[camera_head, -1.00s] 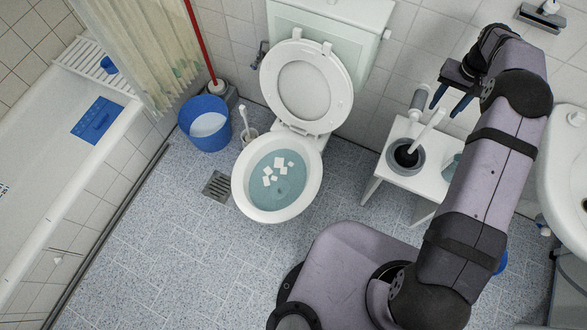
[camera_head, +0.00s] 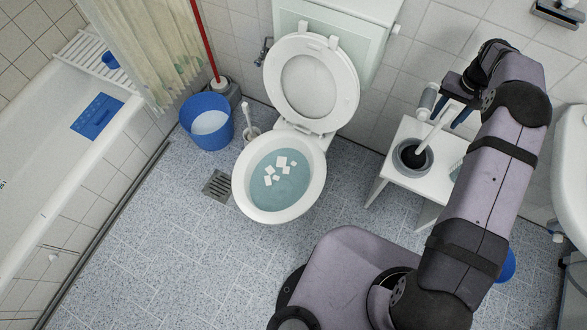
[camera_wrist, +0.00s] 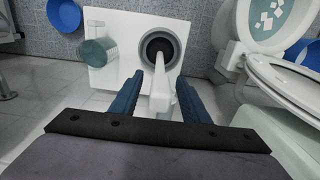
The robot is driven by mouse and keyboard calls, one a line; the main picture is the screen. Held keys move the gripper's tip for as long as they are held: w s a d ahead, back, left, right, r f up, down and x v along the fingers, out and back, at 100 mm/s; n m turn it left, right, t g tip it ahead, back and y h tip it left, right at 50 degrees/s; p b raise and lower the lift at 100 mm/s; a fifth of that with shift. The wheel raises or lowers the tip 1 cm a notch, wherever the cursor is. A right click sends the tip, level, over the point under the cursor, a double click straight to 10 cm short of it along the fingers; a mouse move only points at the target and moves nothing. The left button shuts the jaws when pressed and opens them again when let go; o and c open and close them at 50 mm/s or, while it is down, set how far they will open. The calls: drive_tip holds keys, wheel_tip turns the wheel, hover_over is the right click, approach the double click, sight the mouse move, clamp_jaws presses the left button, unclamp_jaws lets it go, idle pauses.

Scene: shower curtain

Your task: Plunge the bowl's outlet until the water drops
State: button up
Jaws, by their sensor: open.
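The toilet bowl (camera_head: 279,205) stands with its lid up, holding high blue-green water (camera_head: 290,187) with several white paper squares floating on it. The outlet is hidden under the water. A plunger with a white handle (camera_head: 432,133) stands tilted in a grey round pot (camera_head: 401,163) on a small white table (camera_head: 432,183); its dark cup is inside the pot. My gripper (camera_head: 453,112) is open at the top of the handle. In the wrist view, the handle (camera_wrist: 160,85) shows between the two blue fingers of my gripper (camera_wrist: 158,95), not gripped.
A clear tumbler (camera_wrist: 98,52) stands on the table beside the pot. A blue bucket (camera_head: 207,132) with water and a brush holder (camera_head: 251,134) stand left of the toilet. A floor drain (camera_head: 217,186) is nearby. The floor in front of the bowl is clear.

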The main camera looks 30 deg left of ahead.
sight(453, 107)
clamp_jaws()
drive_tip(key=shift+r, duration=0.1)
drive_tip(key=shift+r+p, duration=2.7)
drive_tip(key=shift+r, duration=1.25)
drive_tip(key=shift+a, duration=0.1)
